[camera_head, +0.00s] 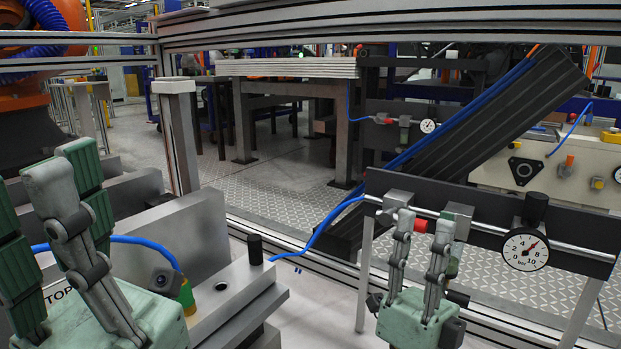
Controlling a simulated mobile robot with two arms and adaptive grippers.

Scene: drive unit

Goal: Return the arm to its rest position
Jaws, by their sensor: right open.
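My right gripper (421,226) has a pale green body and grey fingers pointing up and away. My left gripper (60,215) is large at the left edge, with grey links and dark green ribbed pads. It is partly cut off by the frame, and I cannot tell its opening.
A pressure gauge (525,249) sits on the dark panel right of my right gripper. A metal block (238,299) with a black pin (255,249) stands between the grippers. A blue hose (325,228) runs to the panel. A frame rail (300,40) crosses the top.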

